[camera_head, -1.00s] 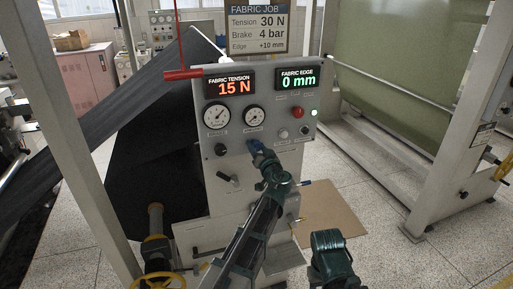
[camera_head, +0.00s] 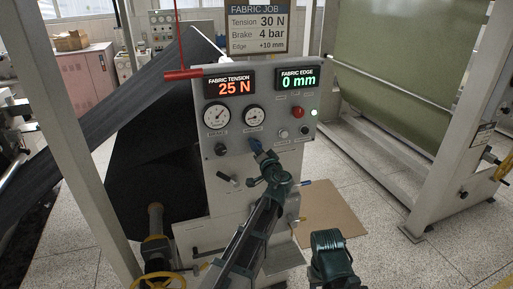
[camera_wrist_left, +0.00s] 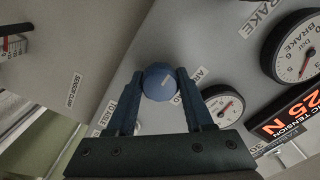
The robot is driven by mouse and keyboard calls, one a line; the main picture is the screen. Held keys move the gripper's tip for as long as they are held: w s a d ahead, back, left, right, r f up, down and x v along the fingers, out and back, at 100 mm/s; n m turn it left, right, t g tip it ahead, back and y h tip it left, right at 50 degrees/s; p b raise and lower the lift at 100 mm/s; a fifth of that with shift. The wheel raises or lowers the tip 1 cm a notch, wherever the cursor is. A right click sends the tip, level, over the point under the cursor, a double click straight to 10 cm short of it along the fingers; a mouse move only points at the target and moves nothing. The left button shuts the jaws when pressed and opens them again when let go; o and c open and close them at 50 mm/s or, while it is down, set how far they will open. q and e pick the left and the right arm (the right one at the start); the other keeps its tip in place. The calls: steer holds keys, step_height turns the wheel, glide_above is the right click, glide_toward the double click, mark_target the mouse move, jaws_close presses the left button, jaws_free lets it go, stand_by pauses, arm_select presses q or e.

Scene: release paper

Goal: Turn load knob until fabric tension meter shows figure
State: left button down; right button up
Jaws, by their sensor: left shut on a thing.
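The fabric tension meter (camera_head: 229,86) on the grey control panel reads 25 N in red; it shows partly, tilted, in the left wrist view (camera_wrist_left: 292,115). The job sign (camera_head: 257,27) above the panel lists Tension 30 N, Brake 4 bar, Edge +10 mm. My left gripper (camera_head: 256,146) is at the panel below the right dial. In the left wrist view its two fingers are shut on a round blue knob (camera_wrist_left: 159,82), one finger on each side. The knob's label is partly hidden by the fingers. My right gripper is not clearly in view.
The fabric edge meter (camera_head: 297,78) reads 0 mm in green. Two dials (camera_head: 216,116), a black knob (camera_head: 221,149), a red button (camera_head: 297,112) and a small lever (camera_head: 229,179) sit close around my left gripper. Black fabric (camera_head: 150,140) hangs left of the panel.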

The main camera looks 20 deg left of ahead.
stand_by(0.3)
arm_select(q)
steer(key=shift+c, duration=1.4)
jaws_free()
steer(key=v, duration=1.3)
steer(key=shift+s+d, duration=0.25)
steer(key=shift+s, duration=0.1)
